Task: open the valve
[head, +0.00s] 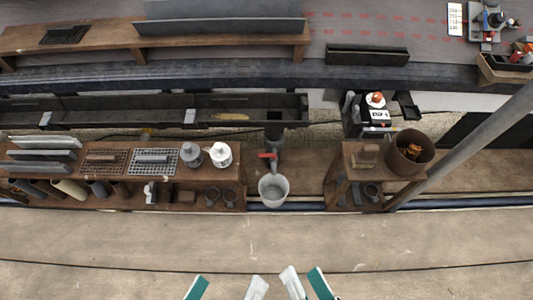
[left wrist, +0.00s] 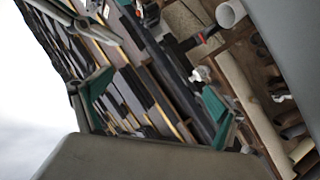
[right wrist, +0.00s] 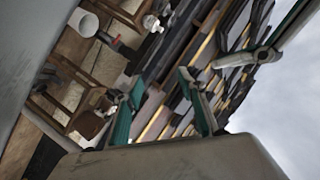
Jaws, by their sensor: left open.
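The valve has a red handle (head: 268,156) and sits on a short pipe below the dark gutter. It also shows small in the left wrist view (left wrist: 197,40) and the right wrist view (right wrist: 116,43). A white bucket (head: 273,189) stands directly below it. My left gripper (head: 227,286) is at the bottom of the head view, open and empty, well short of the valve. My right gripper (head: 306,284) is beside it, also apart from the valve, with a gap between its fingers and nothing in it. The valve's exact handle angle is too small to tell.
A wooden shelf (head: 130,195) with tiles, grates and two pots stands left of the bucket. A wooden stand (head: 345,190) with a rusty bucket (head: 410,153) is at right. A grey pole (head: 470,125) slants across the right side. The floor before the bucket is clear.

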